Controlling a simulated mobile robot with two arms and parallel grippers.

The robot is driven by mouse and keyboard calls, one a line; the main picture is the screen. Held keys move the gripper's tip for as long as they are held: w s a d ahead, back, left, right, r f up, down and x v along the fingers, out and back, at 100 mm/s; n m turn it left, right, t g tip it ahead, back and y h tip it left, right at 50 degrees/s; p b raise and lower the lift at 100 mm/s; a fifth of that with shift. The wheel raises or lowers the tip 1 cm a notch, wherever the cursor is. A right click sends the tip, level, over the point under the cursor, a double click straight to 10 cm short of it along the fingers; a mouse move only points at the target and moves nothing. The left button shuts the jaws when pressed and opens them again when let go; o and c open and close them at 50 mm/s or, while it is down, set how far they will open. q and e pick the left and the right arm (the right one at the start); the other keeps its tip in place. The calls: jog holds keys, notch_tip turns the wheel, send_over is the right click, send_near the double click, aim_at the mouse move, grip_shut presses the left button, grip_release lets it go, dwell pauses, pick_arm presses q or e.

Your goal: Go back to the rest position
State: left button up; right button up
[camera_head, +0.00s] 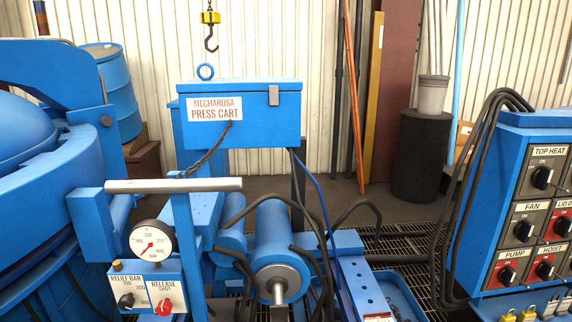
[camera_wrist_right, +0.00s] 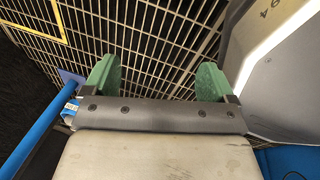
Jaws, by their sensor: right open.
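My right gripper (camera_wrist_right: 158,82) shows in the right wrist view. Its two green fingers stand wide apart with nothing between them, above a dark floor grating. No gripper shows in the head view, and my left gripper is in neither view. In the head view the blue press cart (camera_head: 240,115) stands in the middle, with a pressure gauge (camera_head: 153,241), a relief bar and release shot panel (camera_head: 150,289) and a grey-ended cylinder (camera_head: 278,270).
A control panel (camera_head: 535,205) with several knobs is at the right, black cables beside it. A large round blue vessel (camera_head: 40,170) fills the left. A yellow hoist hook (camera_head: 210,30) hangs at the back. In the wrist view a blue pole (camera_wrist_right: 35,140) is left of the gripper.

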jog(key=a+f+y, duration=0.1)
jog(key=a+y, duration=0.1)
jog(key=a, duration=1.2)
jog(key=shift+m, duration=0.4)
jog(key=r+p, duration=0.5)
jog(key=shift+s+d+r+p, duration=0.1)
jog(key=shift+s+d+p, duration=0.1)
jog(key=shift+p, duration=0.1)
